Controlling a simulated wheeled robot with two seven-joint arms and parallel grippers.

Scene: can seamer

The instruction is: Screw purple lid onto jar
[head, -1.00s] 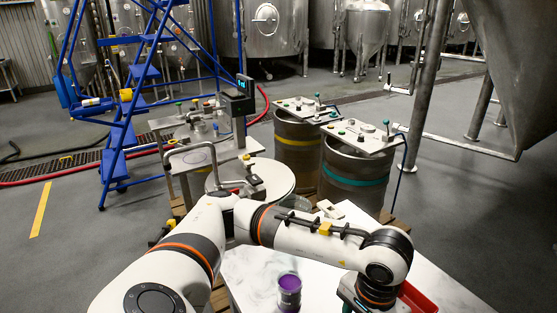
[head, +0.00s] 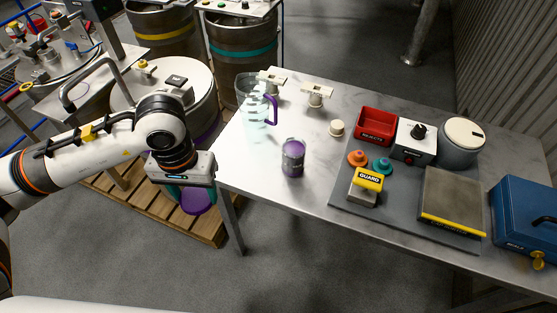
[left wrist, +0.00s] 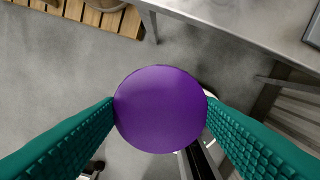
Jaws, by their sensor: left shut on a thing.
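My left gripper (head: 183,190) is shut on a round purple lid (head: 198,204) and holds it off the table's left edge, above the floor. In the left wrist view the lid (left wrist: 160,108) shows as a flat purple disc between the two green ribbed fingers. The jar (head: 293,158) stands upright on the table, to the right of my left gripper and apart from it. It looks like clear glass with purple inside; I cannot make out its rim clearly. My right gripper is not in view.
The table (head: 262,200) is clear around the jar. A clear pitcher with a purple handle (head: 254,102) stands behind it. To the right are a grey mat (head: 345,205), a yellow-topped block (head: 368,182), a red bin (head: 376,125) and a blue toolbox (head: 528,220).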

